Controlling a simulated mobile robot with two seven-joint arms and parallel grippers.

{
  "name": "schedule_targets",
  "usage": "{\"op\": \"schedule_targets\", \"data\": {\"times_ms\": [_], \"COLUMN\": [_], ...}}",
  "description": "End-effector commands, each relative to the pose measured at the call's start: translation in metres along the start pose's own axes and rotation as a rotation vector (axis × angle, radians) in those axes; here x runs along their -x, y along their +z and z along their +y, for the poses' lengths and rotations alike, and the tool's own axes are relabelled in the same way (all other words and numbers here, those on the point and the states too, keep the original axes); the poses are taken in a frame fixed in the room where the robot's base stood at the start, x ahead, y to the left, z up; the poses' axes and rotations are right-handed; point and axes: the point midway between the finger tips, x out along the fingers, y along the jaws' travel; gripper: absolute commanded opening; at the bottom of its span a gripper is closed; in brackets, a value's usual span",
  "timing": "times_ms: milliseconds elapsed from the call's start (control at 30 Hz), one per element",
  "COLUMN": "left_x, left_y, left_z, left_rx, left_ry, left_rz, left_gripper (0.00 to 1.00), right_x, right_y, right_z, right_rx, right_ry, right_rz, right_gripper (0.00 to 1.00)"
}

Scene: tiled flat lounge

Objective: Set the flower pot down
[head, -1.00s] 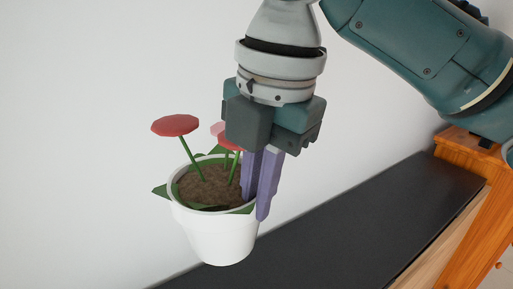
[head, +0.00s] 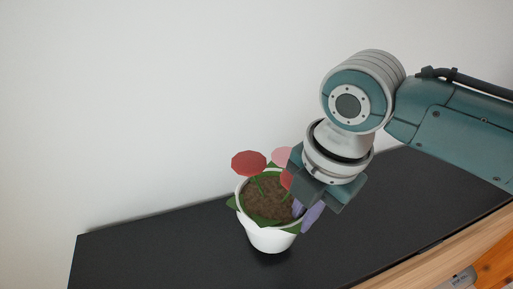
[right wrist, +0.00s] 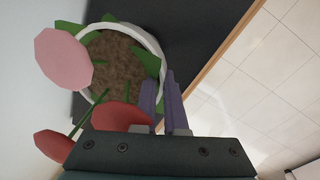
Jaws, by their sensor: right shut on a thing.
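The white flower pot (head: 268,239) holds brown soil, green leaves and red and pink flowers. In the head view it is upright at the black shelf top (head: 390,200), with a dark shadow right under its base. I cannot tell for sure whether the base touches the top. My right gripper (head: 307,214) is shut on the pot's right rim with its purple fingers. In the right wrist view the fingers (right wrist: 166,105) straddle the rim of the pot (right wrist: 150,42), and the flowers partly hide the soil. My left gripper is not in view.
A white wall (head: 140,110) stands behind the black top. The top is bare left and right of the pot. Its front has a light wood edge (head: 440,255). Pale floor tiles (right wrist: 270,70) lie beyond that edge in the right wrist view.

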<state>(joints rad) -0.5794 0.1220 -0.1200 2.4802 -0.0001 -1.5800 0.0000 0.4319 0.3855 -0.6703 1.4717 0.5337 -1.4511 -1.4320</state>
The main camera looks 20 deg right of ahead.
Motion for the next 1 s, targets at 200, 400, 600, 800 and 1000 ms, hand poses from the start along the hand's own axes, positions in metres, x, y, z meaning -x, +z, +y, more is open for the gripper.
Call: {"op": "schedule_targets", "data": {"times_ms": [200, 400, 600, 800, 1000], "left_x": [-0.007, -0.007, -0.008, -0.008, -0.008], "left_y": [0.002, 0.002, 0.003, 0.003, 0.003], "left_z": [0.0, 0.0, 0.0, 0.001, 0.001], "left_rx": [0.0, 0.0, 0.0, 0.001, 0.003], "left_ry": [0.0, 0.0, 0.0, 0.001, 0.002], "left_rz": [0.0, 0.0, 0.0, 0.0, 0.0], "left_gripper": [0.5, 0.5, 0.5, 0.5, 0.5], "right_x": [-0.023, -0.022, -0.025, -0.025, -0.025], "right_y": [-0.001, 0.0, 0.0, 0.0, 0.0], "right_z": [-0.003, -0.002, -0.004, -0.004, -0.004], "right_rx": [0.001, 0.0, 0.0, 0.0, 0.0], "right_ry": [0.003, 0.004, -0.001, -0.001, -0.001], "right_rz": [0.001, 0.0, 0.0, 0.0, 0.0], "right_gripper": [0.0, 0.0, 0.15, 0.38, 0.4]}}
